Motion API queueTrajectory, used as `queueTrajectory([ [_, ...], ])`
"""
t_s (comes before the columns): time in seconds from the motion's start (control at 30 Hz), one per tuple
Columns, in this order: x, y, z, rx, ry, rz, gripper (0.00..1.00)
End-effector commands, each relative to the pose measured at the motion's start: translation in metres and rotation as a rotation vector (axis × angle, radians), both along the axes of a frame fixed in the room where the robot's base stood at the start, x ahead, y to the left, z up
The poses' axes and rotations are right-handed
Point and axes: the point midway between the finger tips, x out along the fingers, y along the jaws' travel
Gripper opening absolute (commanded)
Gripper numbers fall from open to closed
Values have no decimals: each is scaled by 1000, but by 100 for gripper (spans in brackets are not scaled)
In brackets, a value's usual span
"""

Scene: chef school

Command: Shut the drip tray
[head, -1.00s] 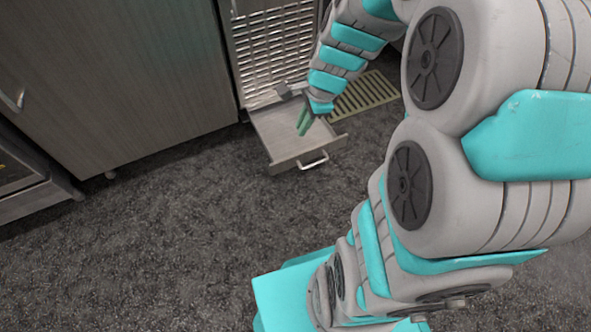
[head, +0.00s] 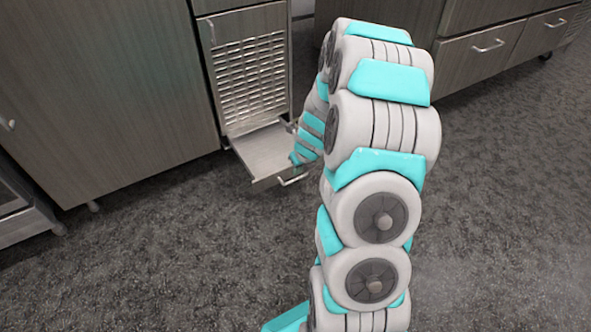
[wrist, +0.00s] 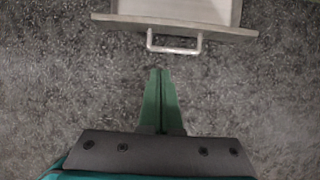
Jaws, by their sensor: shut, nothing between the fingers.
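The drip tray (head: 262,148) is a shallow grey metal drawer, pulled out low from under a louvred panel. Its bar handle (head: 293,179) is on its front; in the wrist view the handle (wrist: 175,48) and the tray's front edge (wrist: 183,27) are at the top. My gripper (wrist: 161,72) has green fingers, shut and empty, pointing at the handle with a small gap of floor in the picture between them. In the head view my gripper (head: 295,158) shows by the tray's front right part, partly hidden by my arm.
The louvred cabinet (head: 250,80) stands behind the tray. A wide wood-grain cabinet (head: 100,90) is at its left. Counters with drawers (head: 490,48) stand at the upper right. The dark speckled floor (head: 150,250) is clear in front.

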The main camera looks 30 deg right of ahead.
Motion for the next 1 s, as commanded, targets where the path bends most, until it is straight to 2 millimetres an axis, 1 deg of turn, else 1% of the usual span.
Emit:
queueTrajectory([
  [0.03, 3, 1, -11, 0, 3, 1, 0],
  [0.4, 25, 3, -68, 1, 4, 5, 0],
  [0.5, 42, 1, -66, -4, -2, 4, 0],
  [0.7, 60, 3, -66, -2, 1, 5, 0],
  [0.83, 65, 3, -65, -2, 1, 4, 0],
  [1.0, 66, 3, -65, 0, 1, 3, 0],
])
